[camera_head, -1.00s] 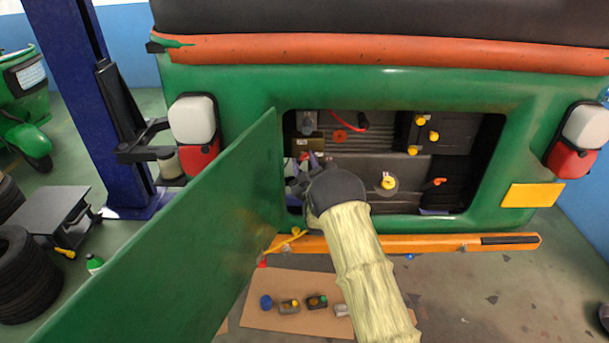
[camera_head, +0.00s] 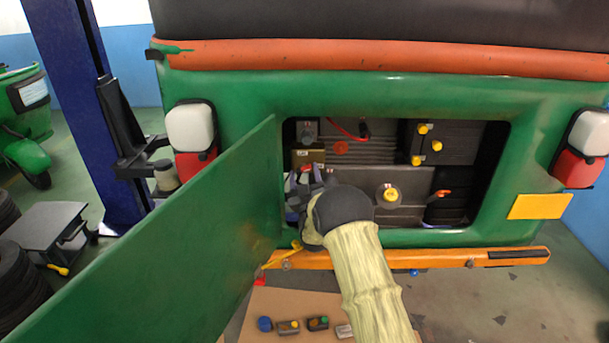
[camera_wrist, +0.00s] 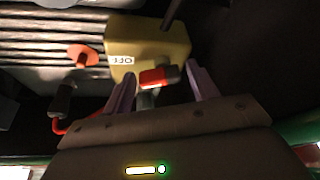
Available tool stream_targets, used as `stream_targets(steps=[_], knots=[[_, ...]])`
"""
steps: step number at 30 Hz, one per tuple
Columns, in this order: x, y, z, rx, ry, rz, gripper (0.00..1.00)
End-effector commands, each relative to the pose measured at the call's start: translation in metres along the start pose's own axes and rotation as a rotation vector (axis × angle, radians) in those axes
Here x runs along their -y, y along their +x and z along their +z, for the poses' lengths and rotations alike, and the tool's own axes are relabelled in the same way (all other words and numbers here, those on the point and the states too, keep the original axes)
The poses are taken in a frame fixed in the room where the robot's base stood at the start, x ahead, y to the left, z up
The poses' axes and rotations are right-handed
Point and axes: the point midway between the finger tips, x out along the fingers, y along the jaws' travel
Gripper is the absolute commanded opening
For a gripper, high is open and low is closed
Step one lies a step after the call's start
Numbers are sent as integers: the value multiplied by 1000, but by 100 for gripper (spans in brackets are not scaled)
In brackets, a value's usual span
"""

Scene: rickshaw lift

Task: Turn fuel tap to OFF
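The fuel tap is a small red lever (camera_wrist: 158,77) on a grey stem, below a dull yellow box (camera_wrist: 150,40) with a white label reading OFF, upside down in the wrist view. The box also shows in the head view (camera_head: 308,157), at the left of the open engine bay. My gripper (camera_wrist: 160,70) is open, its two purple fingers apart on either side of the red lever. Whether either finger touches the lever I cannot tell. In the head view my gripper (camera_head: 305,186) is inside the bay's left part, and my wrist hides much of the tap.
The open green door (camera_head: 190,240) stands close left of my arm. A red knob (camera_head: 340,148) and a yellow cap (camera_head: 390,194) are right of the tap. An orange bar (camera_head: 430,259) runs below the opening. Small parts lie on cardboard (camera_head: 275,300) below.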

Motion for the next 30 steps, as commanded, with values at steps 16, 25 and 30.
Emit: stream_targets(steps=[16, 25, 30], knots=[[0, -11, 0, -5, 0, 1, 67], [-2, -50, -7, -4, 0, 0, 67], [-6, -74, -15, -3, 0, 0, 67]])
